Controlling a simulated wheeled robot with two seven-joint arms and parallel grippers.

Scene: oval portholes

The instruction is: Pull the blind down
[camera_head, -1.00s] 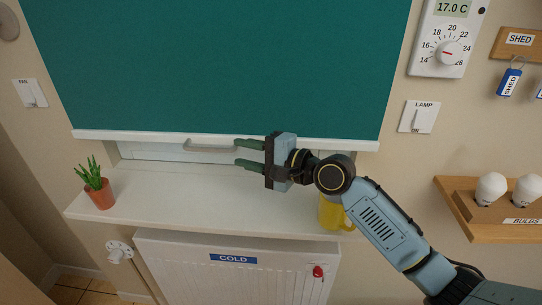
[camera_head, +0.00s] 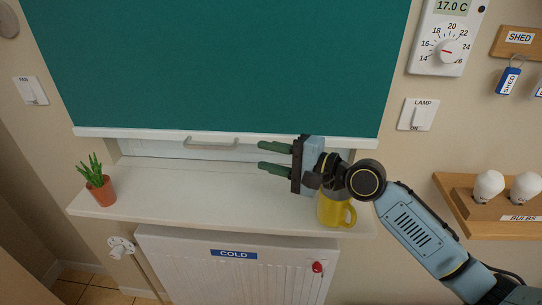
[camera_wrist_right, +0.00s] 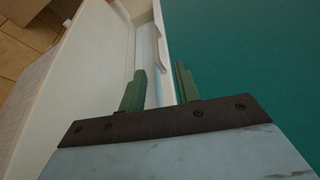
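The teal blind (camera_head: 220,65) hangs over most of the window, with its white bottom bar (camera_head: 160,134) a little above the sill. A pale handle (camera_head: 210,143) shows just below the bar, left of my right gripper. My right gripper (camera_head: 262,156) is open and empty, its green fingers pointing left, in front of the sill and to the right of the handle. In the right wrist view the blind (camera_wrist_right: 240,60) is at the right, and the two fingers (camera_wrist_right: 160,85) stand apart with nothing between them. My left gripper is not in view.
A yellow mug (camera_head: 335,212) stands on the white sill (camera_head: 190,190) below my right wrist. A potted plant (camera_head: 99,185) stands at the sill's left end. A radiator (camera_head: 200,270) is below, and a bulb shelf (camera_head: 490,215) is at the right.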

